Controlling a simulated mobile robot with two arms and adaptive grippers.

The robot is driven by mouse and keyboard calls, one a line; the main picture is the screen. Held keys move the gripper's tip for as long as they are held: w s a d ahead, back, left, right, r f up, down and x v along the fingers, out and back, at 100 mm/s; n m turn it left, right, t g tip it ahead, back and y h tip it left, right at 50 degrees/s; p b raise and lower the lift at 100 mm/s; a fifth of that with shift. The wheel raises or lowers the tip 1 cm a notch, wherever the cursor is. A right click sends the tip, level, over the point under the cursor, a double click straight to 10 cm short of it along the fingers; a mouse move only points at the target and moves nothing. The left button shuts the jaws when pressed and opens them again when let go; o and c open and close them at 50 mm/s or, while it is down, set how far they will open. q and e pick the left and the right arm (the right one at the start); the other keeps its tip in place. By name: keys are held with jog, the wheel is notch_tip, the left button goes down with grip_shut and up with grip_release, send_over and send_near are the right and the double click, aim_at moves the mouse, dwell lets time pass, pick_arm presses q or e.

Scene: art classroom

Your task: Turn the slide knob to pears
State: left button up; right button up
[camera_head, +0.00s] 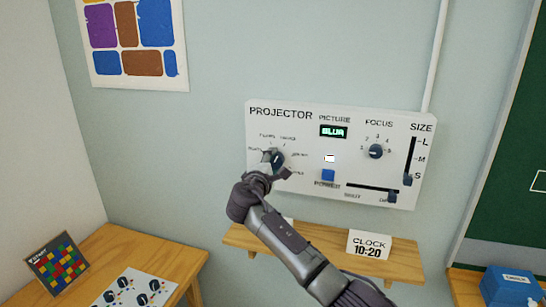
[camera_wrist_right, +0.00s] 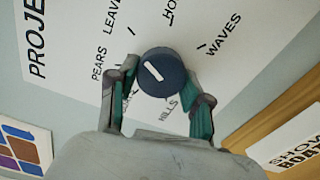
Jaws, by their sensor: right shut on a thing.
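The slide knob (camera_head: 277,158) is a dark round dial on the left of the white projector panel (camera_head: 300,191). My right gripper (camera_head: 270,171) reaches it from below and is shut on it. In the right wrist view the knob (camera_wrist_right: 172,79) sits between the two fingers, with a white pointer mark slanting to the upper left. The PEARS label (camera_wrist_right: 98,64) is left of the knob, with LEAVES above it, WAVES to the upper right and HILLS below. One label is partly hidden by the left finger. My left gripper is not in view.
The panel also has a focus knob (camera_head: 376,151), a blue power button (camera_head: 328,175), a size slider (camera_head: 408,179) and a lower slider (camera_head: 391,197). The picture display (camera_head: 333,132) is lit, seemingly reading BLUR. A wooden shelf (camera_head: 400,263) with a clock card (camera_head: 369,246) is below.

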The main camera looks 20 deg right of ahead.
jog(key=n+p, duration=0.4)
jog(key=n, duration=0.1)
jog(key=shift+n, duration=0.3)
jog(key=shift+f+n+p, duration=0.2)
jog(key=shift+n+p, duration=1.2)
jog(key=shift+n, duration=0.7)
jog(key=shift+f, duration=0.1)
jog(key=o, duration=1.1)
jog(key=shift+s, duration=0.1)
jog(key=v, duration=1.1)
jog(key=shift+s+a, duration=0.25)
jog(key=shift+s, duration=0.05)
